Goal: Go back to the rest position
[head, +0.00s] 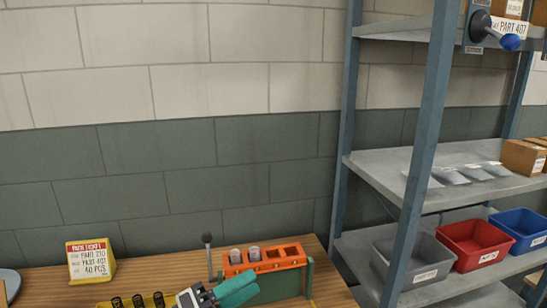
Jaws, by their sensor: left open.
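My left gripper (238,290) shows at the bottom edge, with teal fingers pointing right. Its jaws are open, and I see nothing held between them. It is in front of an orange slotted block (266,258) on a green stand, and overlaps the stand's lower left part. Two grey cylinders stand at the block's left slots; the right slots look empty. My right gripper is not in view.
A yellow tray (170,304) with dark coils is left of my gripper. A lever (208,255) rises beside the block. A yellow ticket stand (92,261) stands at left. A blue-grey shelf (408,160) at right holds grey, red and blue bins.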

